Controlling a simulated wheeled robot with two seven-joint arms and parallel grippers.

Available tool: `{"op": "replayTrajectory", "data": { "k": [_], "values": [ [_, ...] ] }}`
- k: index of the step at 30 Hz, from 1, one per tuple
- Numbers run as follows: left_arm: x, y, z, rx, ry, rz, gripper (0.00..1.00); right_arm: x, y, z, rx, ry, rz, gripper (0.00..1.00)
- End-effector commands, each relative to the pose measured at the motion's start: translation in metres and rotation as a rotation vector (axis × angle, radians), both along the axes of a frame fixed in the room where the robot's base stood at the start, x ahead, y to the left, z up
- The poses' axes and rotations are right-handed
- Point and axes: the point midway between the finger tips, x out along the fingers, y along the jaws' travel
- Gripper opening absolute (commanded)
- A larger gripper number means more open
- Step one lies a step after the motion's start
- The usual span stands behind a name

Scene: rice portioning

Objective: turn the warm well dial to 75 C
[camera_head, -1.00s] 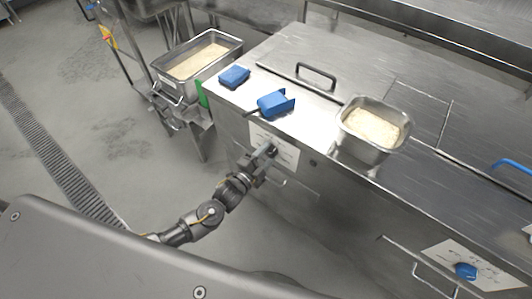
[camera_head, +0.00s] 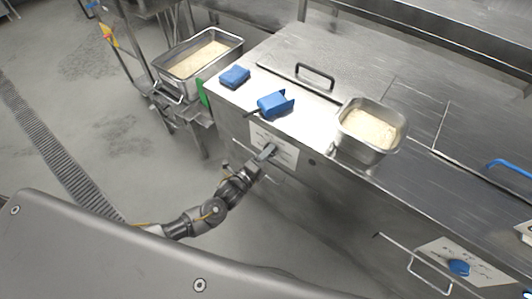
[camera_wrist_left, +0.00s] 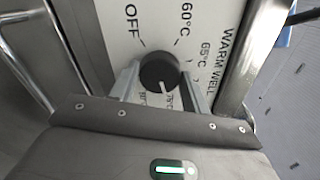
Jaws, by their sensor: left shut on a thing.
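The warm well dial (camera_wrist_left: 160,72) is a dark round knob on a white label plate (camera_wrist_left: 115,25) marked OFF, 60°C, 65°C and WARM WELL. Its white pointer line points down, toward a label partly hidden by my gripper, which I cannot read surely. My left gripper (camera_wrist_left: 158,84) is shut on the dial, one finger on each side. In the head view my left gripper (camera_head: 266,153) reaches the plate (camera_head: 287,148) on the counter's front, and the dial is hidden there. My right gripper is not in view.
A blue scoop (camera_head: 274,104), a blue block-like item (camera_head: 234,76) and a metal pan of rice (camera_head: 347,146) are on the counter. Another rice pan (camera_head: 165,76) stands at the left. A second plate with a blue knob (camera_head: 459,267) is lower right. A handle bar (camera_wrist_left: 40,60) is beside the dial.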

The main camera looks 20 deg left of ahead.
Motion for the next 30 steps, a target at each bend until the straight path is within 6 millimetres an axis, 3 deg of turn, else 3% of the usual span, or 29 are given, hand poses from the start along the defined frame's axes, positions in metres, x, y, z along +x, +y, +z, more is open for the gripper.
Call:
{"op": "replayTrajectory", "data": {
  "k": [14,15,19,30],
  "values": [
    [0.0011,0.0003,0.0012,0.012,-0.007,0.001,0.24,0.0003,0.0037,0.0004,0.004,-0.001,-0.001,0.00],
    [0.0011,0.0003,0.0012,0.012,-0.007,0.001,0.49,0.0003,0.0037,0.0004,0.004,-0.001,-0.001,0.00],
    [0.0009,0.0003,0.0010,0.012,-0.007,0.001,0.66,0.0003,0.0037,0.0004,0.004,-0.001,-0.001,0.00],
    [-0.0049,0.0021,-0.0003,0.012,-0.005,0.000,0.68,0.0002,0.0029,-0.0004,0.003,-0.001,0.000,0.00]
  ]
}}
